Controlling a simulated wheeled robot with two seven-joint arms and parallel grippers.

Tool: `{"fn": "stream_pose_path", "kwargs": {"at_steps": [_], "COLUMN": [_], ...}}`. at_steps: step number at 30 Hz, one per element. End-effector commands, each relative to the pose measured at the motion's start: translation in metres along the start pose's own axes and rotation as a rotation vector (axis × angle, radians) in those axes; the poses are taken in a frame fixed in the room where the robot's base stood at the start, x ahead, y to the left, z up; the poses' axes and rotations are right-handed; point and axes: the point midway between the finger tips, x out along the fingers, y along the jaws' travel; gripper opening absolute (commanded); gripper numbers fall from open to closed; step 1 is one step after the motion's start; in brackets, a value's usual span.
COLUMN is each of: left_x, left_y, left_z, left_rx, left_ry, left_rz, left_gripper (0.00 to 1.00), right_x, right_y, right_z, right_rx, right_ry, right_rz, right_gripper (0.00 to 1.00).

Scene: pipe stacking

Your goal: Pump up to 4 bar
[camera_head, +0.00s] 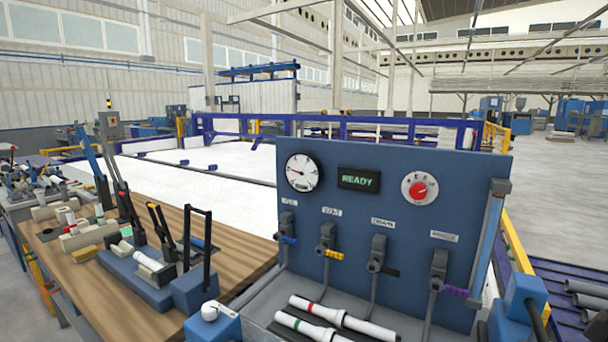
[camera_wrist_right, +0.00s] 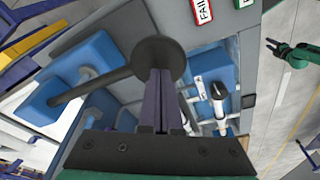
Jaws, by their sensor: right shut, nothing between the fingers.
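The round white pressure gauge (camera_head: 302,173) sits at the upper left of the blue panel; its needle points left, but its numbers are too small to read. A display beside it reads READY (camera_head: 358,179). The pump appears as a blue block (camera_wrist_right: 38,98) in the right wrist view, with a dark lever (camera_wrist_right: 95,87) ending in a round black knob (camera_wrist_right: 158,52). My right gripper (camera_wrist_right: 160,78) is shut and empty, its tips overlapping the knob in that view; I cannot tell whether they touch. My green left gripper (camera_wrist_right: 271,46) is at the upper right, fingers apart.
The panel has a red dial (camera_head: 419,188) and a row of valves with blue, yellow, black and purple handles. White pipes (camera_head: 342,319) lie below it. A wooden bench (camera_head: 225,235) with clamps and levers stands at left. FAIL lettering (camera_wrist_right: 203,10) shows in the wrist view.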

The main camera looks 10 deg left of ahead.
Motion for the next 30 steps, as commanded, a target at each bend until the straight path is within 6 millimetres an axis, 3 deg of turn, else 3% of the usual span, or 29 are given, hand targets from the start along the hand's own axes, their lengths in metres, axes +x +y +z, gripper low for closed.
{"fn": "stream_pose_path", "kwargs": {"at_steps": [3,27,30], "left_x": [0.014,0.073,0.066], "left_y": [0.0,0.001,0.001], "left_z": [0.001,0.006,0.006], "left_rx": [0.0,0.0,0.0], "left_ry": [0.0,0.0,0.0], "left_rz": [0.0,0.0,0.0], "left_gripper": [0.49,0.49,0.49], "right_x": [0.016,0.087,0.079], "right_y": [0.001,0.005,0.005], "right_z": [0.003,0.015,0.013], "right_rx": [0.0,0.0,0.0], "right_ry": [-0.001,-0.001,0.0], "right_rz": [0.0,0.0,0.001], "right_gripper": [0.0,0.0,0.0]}}
